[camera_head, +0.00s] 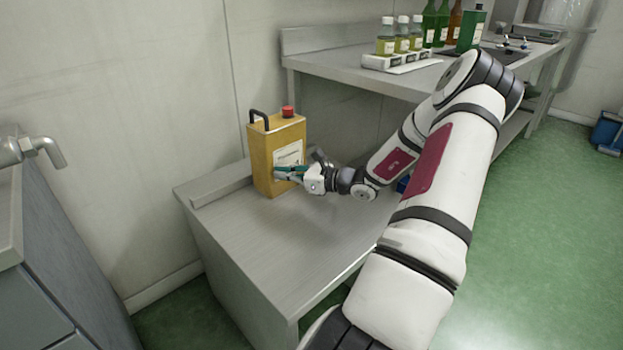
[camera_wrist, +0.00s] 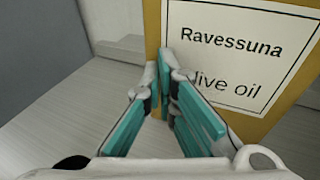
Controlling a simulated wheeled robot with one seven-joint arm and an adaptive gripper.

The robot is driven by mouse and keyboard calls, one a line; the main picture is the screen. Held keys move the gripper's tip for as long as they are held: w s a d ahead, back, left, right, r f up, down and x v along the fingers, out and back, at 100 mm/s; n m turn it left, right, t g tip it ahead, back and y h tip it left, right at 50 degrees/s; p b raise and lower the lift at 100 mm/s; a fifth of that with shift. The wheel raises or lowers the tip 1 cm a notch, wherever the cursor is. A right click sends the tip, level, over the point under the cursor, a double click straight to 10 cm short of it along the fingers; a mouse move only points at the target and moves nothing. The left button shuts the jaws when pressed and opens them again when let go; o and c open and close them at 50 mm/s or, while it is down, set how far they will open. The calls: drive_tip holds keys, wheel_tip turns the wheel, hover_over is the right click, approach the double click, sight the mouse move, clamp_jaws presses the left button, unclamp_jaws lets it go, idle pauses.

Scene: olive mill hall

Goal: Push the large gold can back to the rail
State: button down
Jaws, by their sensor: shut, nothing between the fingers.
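The large gold can (camera_head: 268,160) stands upright on a low metal bench (camera_head: 290,240), with a black handle and a red cap on top. Its white label, reading "Ravessuna" and "live oil", fills much of the wrist view, where the can's gold face (camera_wrist: 153,30) also shows. The raised rail (camera_head: 215,186) runs along the bench's wall side, and the can stands at or close to it; I cannot tell whether they touch. My gripper (camera_head: 279,173) is shut and empty, its teal fingers at the can's label face. In the wrist view the fingertips (camera_wrist: 168,60) meet just before the label; contact is unclear.
A taller metal table (camera_head: 345,56) behind holds a white rack (camera_head: 400,64) of small bottles, several larger bottles and a green tin (camera_head: 470,30). A grey cabinet with a tap (camera_head: 45,150) stands at the left. The near part of the low bench is clear.

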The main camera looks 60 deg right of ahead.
drive_tip(key=shift+x, duration=1)
drive_tip(key=shift+r, duration=0.15)
drive_tip(key=shift+f+p+v, duration=0.2)
drive_tip(key=shift+p+v, duration=0.25)
drive_tip(key=shift+v, duration=0.7)
drive_tip(key=shift+f+p+v, duration=0.15)
drive_tip(key=shift+p+v, duration=0.35)
drive_tip(key=shift+v, duration=0.65)
drive_tip(key=shift+f+p+v, duration=0.2)
drive_tip(key=shift+p+v, duration=0.25)
drive_tip(key=shift+v, duration=0.75)
